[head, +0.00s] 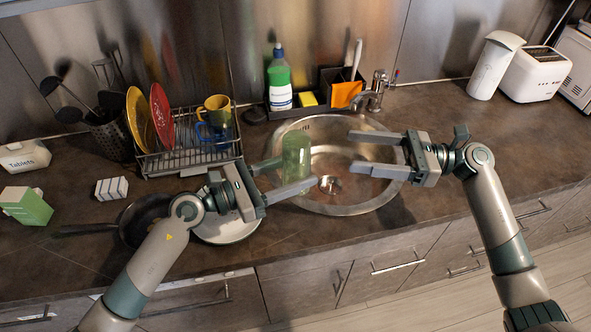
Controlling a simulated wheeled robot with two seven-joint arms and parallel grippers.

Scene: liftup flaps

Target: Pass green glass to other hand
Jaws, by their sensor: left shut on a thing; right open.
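The green glass (296,154) is a translucent green tumbler, held over the left part of the round steel sink. My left gripper (285,177) is shut on the glass, with its fingers pointing right and one finger in front of the glass. My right gripper (364,153) is to the right of the glass. Its fingers point left toward the glass, spread apart with nothing between them. A clear gap separates the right fingertips from the glass. The far finger of the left gripper is partly hidden by the glass.
The sink (345,209) lies below both grippers, with a tap (377,92) behind it. A dish rack (190,158) with plates and mugs stands to the left. A soap bottle (279,80) and an orange-and-black caddy (345,95) stand behind. A pan (140,222) and white plate (228,230) are near the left arm.

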